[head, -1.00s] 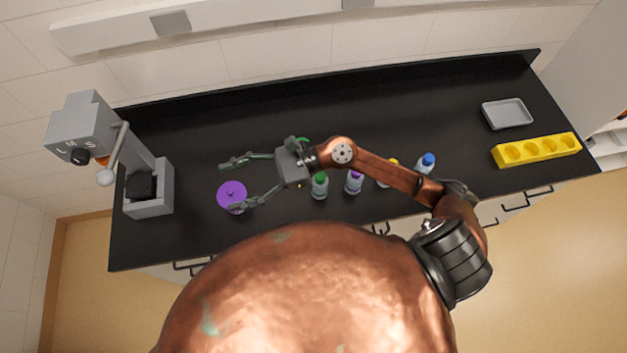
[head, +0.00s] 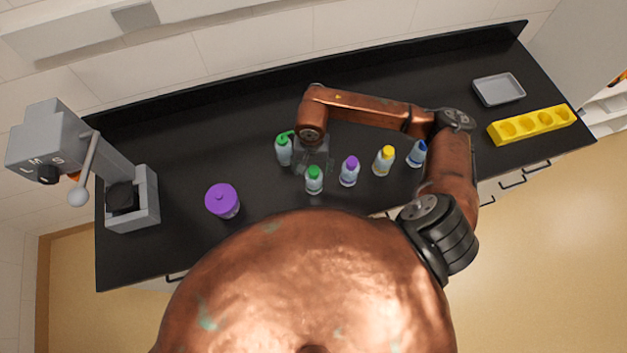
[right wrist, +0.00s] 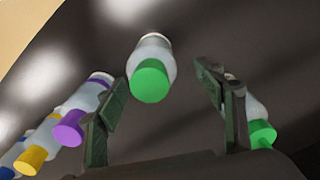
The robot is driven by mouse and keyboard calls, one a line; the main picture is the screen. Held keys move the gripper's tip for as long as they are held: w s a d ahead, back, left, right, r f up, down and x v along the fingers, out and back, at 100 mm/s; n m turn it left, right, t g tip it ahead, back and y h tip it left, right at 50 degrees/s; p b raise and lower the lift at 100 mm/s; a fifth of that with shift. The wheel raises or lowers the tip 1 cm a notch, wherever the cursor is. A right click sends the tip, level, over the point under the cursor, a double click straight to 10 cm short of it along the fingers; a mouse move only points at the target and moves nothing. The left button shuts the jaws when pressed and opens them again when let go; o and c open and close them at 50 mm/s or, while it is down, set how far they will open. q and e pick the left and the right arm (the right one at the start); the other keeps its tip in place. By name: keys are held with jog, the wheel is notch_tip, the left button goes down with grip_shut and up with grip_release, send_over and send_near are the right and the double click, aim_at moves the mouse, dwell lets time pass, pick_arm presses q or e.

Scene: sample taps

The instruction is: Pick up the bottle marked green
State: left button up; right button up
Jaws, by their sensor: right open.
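A white bottle with a green cap (head: 314,180) stands upright at the left end of the row near the bench's front edge. A second green-topped bottle with a side spout (head: 284,150) stands behind and left of it. My right gripper (head: 311,160) points down behind the green-capped bottle, partly hidden by its own arm. In the right wrist view the green-capped bottle (right wrist: 150,80) shows between the open fingers (right wrist: 161,84), apparently beyond their tips and not gripped. The second green-topped bottle (right wrist: 259,120) is outside the right finger. My left gripper is not in view.
Purple- (head: 349,171), yellow- (head: 384,160) and blue-capped (head: 417,153) bottles stand to the right. A purple lidded pot (head: 222,201) and grey lever machine (head: 132,197) are left. A yellow holed rack (head: 530,125) and grey tray (head: 499,90) are right. The back middle is clear.

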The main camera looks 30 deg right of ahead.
aim_at(314, 179)
jog(key=f, duration=0.1)
jog(key=s+f+p, duration=0.1)
jog(key=f, duration=0.2)
jog(key=shift+s+a+f+p, duration=0.1)
jog(key=shift+s+p, duration=0.15)
jog(key=shift+p, duration=0.1)
jog(key=shift+w+f, duration=0.1)
jog(key=shift+f, duration=0.3)
jog(key=c, duration=1.4)
jog(key=shift+c, duration=0.2)
jog(key=shift+r, duration=0.1)
